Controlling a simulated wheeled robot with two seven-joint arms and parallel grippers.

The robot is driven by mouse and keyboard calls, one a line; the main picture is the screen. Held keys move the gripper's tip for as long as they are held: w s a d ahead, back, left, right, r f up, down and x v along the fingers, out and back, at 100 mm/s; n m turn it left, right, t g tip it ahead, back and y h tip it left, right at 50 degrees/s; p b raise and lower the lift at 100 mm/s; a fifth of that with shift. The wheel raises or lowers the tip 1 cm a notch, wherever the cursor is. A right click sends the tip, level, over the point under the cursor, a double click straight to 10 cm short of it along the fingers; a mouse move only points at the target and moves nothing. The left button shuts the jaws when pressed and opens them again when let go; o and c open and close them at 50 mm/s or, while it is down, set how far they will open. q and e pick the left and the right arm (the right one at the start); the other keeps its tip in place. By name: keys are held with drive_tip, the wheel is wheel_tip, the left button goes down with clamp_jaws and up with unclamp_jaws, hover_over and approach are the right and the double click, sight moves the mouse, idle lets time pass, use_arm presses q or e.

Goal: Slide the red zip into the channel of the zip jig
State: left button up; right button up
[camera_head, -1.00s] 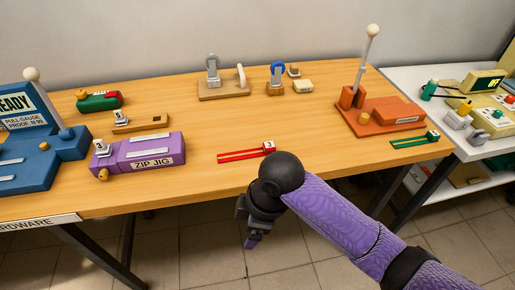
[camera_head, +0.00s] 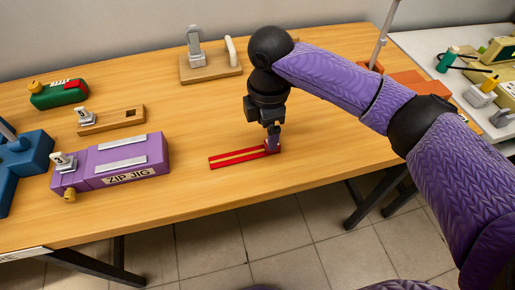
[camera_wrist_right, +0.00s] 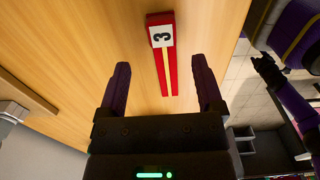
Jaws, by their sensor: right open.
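The red zip (camera_head: 236,158) lies flat on the wooden table, right of the purple zip jig (camera_head: 112,163). In the right wrist view the red zip (camera_wrist_right: 165,60) has a white tag marked 3 at one end and two red strips with a yellow gap. The jig has two pale strips on top, a silver clamp at its left end and a "ZIP JIG" label. My right gripper (camera_head: 272,143) points down at the zip's tagged end. In its wrist view my right gripper (camera_wrist_right: 163,78) is open, its fingers either side of the zip and apart from it.
A wooden block with a clamp (camera_head: 111,119) and a green device (camera_head: 58,94) stand behind the jig. A wooden stand (camera_head: 211,66) is at the back. A blue fixture (camera_head: 22,160) is at the left. The table between jig and zip is clear.

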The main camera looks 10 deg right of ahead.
sight(244, 152)
drive_tip(key=f, duration=0.1)
drive_tip(key=f+b, duration=0.1)
drive_tip(key=f, duration=0.2)
drive_tip(key=shift+s+b, duration=0.25)
drive_tip(key=shift+b, duration=0.05)
drive_tip(key=shift+f, duration=0.1)
drive_tip(key=shift+c, duration=0.4)
use_arm(q)
drive_tip(key=shift+a+f, duration=0.3)
drive_tip(key=shift+f, duration=0.2)
drive_tip(key=shift+a+f, duration=0.25)
drive_tip(key=shift+f, duration=0.2)
use_arm(e)
clamp_jaws()
